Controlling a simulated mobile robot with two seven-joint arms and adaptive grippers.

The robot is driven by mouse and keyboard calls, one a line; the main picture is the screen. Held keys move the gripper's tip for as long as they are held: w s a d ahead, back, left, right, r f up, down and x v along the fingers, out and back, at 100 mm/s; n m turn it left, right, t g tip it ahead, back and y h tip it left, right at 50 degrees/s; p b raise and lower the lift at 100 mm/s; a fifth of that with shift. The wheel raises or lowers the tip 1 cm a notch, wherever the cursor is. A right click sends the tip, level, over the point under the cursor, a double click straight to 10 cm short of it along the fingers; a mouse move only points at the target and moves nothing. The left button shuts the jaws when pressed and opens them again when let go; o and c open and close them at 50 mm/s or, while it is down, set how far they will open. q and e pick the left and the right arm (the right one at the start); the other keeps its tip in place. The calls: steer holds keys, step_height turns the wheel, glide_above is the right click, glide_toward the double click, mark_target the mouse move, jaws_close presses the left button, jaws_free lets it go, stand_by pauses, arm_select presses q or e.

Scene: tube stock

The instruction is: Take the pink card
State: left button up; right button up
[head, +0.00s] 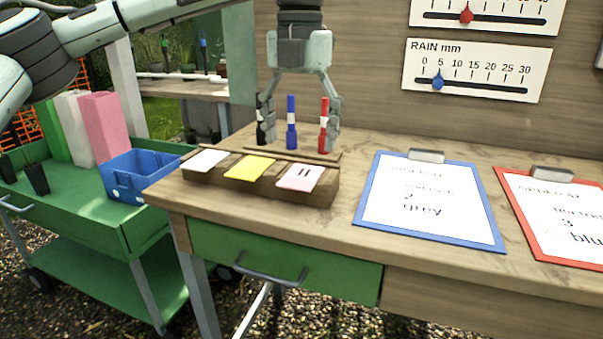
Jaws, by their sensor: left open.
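The pink card (300,178) with dark marks lies tilted in the right part of a wooden card holder (322,194) near the bench's front left corner. Beside it in the holder are a yellow card (250,168) and a white card (208,160). My left gripper (299,132) is open and points down, above and behind the holder. Its fingers are spread to either side of a blue marker (291,124) and beside a red marker (324,124); a dark marker (262,122) is partly hidden by the left finger. My right gripper is not in view.
A blue clipboard (360,207) and a red clipboard (521,226) lie on the bench (340,252) to the right. A green cart (80,206) with a blue bin (134,182) stands left. Rain gauge boards hang on the back wall.

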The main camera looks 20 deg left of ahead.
mark_target(300, 177)
arm_select(q)
step_height(300, 177, down, 5)
steer(key=shift+f, duration=0.2)
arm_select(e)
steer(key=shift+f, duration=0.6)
arm_select(q)
steer(key=shift+f, duration=0.25)
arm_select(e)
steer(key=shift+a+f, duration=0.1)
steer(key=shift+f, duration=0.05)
arm_select(q)
steer(key=c, duration=0.8)
